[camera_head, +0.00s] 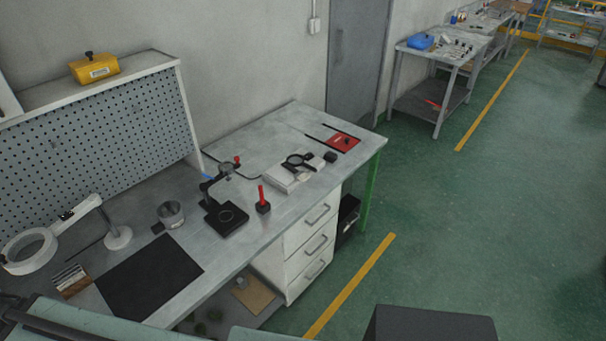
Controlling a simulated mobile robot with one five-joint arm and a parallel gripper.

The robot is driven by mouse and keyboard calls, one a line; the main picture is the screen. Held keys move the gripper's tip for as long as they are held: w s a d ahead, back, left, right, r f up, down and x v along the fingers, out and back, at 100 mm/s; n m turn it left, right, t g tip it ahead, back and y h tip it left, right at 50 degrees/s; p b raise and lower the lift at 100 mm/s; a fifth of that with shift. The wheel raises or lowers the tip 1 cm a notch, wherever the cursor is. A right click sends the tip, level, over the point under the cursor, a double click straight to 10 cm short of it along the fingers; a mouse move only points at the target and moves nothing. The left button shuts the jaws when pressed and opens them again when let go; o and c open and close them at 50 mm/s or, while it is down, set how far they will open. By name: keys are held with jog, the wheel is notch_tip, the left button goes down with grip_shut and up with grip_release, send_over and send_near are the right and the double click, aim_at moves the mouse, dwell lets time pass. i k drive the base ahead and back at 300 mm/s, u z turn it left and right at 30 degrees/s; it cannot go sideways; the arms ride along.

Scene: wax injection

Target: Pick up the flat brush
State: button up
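I cannot pick out the flat brush with certainty in the head view. A small brown and white striped item (72,281) lies at the left of the grey workbench (235,270), beside a black mat (150,272). Thin dark sticks lie around a red tray (343,142) at the far right end of the bench. These are too small to identify. My gripper is not in view.
A ring magnifier lamp (32,250), metal cup (171,214), black stand (227,217), red-topped tool in a black base (263,205) and magnifier on a white box (290,177) stand on the bench. Green floor (460,220) at the right is open.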

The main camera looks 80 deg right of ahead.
aim_at(300, 175)
jog(key=u, duration=0.1)
jog(key=k, duration=0.15)
jog(key=z, duration=3.8)
jog(key=k, duration=1.1)
jog(key=u, duration=0.9)
jog(key=i, duration=1.05)
jog(key=z, duration=0.05)
